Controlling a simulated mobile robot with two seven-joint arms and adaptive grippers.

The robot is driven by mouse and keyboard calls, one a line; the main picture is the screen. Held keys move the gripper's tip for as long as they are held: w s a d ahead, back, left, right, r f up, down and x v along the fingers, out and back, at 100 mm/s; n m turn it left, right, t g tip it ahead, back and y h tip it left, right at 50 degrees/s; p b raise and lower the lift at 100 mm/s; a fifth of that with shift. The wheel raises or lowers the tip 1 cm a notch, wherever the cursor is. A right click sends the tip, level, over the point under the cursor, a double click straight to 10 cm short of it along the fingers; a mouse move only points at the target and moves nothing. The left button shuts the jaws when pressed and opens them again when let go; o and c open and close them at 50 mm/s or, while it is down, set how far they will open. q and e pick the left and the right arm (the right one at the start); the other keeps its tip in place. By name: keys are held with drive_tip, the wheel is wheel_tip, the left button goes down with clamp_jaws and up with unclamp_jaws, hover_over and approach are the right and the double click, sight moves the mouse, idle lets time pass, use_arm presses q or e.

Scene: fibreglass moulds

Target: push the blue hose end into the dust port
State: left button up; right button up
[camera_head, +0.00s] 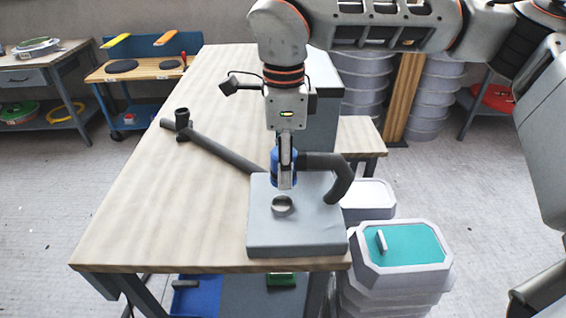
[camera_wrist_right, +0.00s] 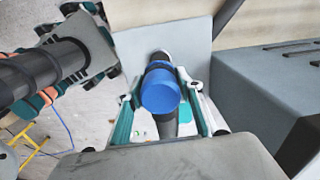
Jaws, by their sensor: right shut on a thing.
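My right gripper (camera_head: 286,180) points down over the grey box (camera_head: 318,232) and is shut on the blue hose end (camera_head: 275,168). In the right wrist view the blue hose end (camera_wrist_right: 160,91) sits between the two fingers. The dust port (camera_head: 283,205) is a short round collar on top of the box. The hose end appears above and behind the port, apart from it; the exact gap is hard to tell. The dark hose (camera_head: 343,180) runs right from the gripper and bends down beside the box. My left gripper is not in view.
A dark tube (camera_head: 215,145) with an upright fitting (camera_head: 182,118) lies on the wooden table (camera_head: 160,215). A grey cabinet (camera_head: 324,100) stands behind the arm. Stacked bins, one with a teal top (camera_head: 405,244), stand right of the table. The table's left side is clear.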

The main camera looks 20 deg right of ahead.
drive_tip(key=shift+f+b, duration=0.8)
drive_tip(key=shift+f, duration=0.35)
wheel_tip(320, 180, down, 2)
drive_tip(key=shift+f+b, duration=0.15)
drive_tip(key=shift+b, duration=0.6)
drive_tip(key=shift+f+b, duration=0.35)
drive_tip(key=shift+f, duration=0.1)
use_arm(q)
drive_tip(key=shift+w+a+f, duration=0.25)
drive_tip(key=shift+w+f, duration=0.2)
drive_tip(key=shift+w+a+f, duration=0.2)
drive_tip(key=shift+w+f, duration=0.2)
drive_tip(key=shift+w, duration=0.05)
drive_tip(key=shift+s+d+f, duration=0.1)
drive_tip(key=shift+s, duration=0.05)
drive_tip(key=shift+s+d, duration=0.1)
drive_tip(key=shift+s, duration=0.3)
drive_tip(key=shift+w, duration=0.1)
use_arm(e)
drive_tip(key=shift+a, duration=0.1)
